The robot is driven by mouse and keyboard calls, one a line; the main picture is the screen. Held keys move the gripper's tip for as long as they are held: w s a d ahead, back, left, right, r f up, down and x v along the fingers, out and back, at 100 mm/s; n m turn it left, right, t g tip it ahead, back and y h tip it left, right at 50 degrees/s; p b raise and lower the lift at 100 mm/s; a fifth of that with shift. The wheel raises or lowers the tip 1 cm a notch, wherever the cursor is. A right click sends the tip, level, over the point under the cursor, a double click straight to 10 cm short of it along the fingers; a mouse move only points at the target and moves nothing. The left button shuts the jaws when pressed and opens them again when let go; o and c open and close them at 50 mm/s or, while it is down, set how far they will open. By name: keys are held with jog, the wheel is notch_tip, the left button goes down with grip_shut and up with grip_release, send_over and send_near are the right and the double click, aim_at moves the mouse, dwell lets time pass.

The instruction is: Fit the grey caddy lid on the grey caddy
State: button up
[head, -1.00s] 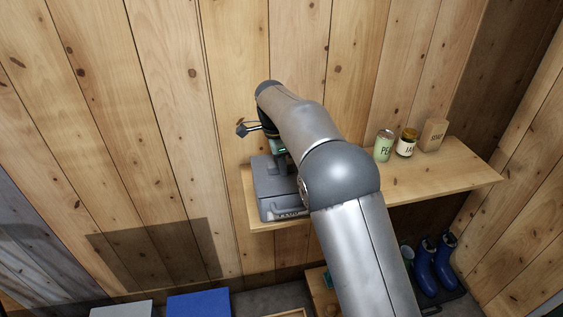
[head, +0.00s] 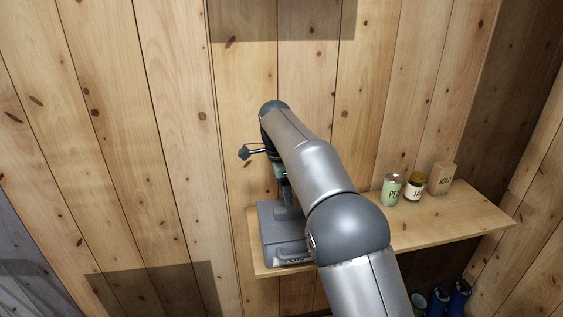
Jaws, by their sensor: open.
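The grey caddy (head: 270,241) stands at the left end of the wall shelf, with partly readable dark lettering on its front. Its top looks grey and flat, but I cannot tell the grey caddy lid apart from the body or whether it is seated. My gripper (head: 287,198) points down just above the caddy's top, its jaws open. My arm hides the caddy's right side and part of the fingers, so I cannot tell whether they touch anything.
The wooden shelf (head: 445,220) runs right from the caddy. A green can (head: 391,190), a jar (head: 413,187) and a brown box (head: 441,179) stand toward its back right. The shelf's right end is bare. Blue boots (head: 458,297) stand below. The plank wall is close behind.

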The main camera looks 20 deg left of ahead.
aim_at(283, 209)
notch_tip(283, 209, up, 11)
jog(key=a+p, duration=0.1)
jog(key=p, duration=0.1)
jog(key=shift+s+p, duration=0.3)
jog(key=shift+p, duration=0.1)
jog(key=shift+f, duration=0.1)
jog(key=s+d+n+y+b, duration=0.1)
jog(key=s+d+n, duration=0.2)
jog(key=d, duration=0.9)
jog(key=s+d+n+b, duration=0.1)
jog(key=s+d+n, duration=0.1)
jog(key=d, duration=1)
jog(key=s+d+f+n, duration=0.2)
jog(key=s+d+f, duration=0.2)
jog(key=s, duration=0.5)
jog(key=s+d+f+n+b, duration=0.1)
jog(key=s+d+f+n, duration=0.1)
jog(key=s+d+f, duration=0.3)
jog(key=s+d+f+n, duration=0.2)
jog(key=s+d+f, duration=0.2)
jog(key=s+f, duration=0.3)
jog(key=s, duration=0.5)
jog(key=shift+s+d+f+n, duration=0.2)
jog(key=shift+s+d+n, duration=0.1)
jog(key=shift+d+n, duration=0.1)
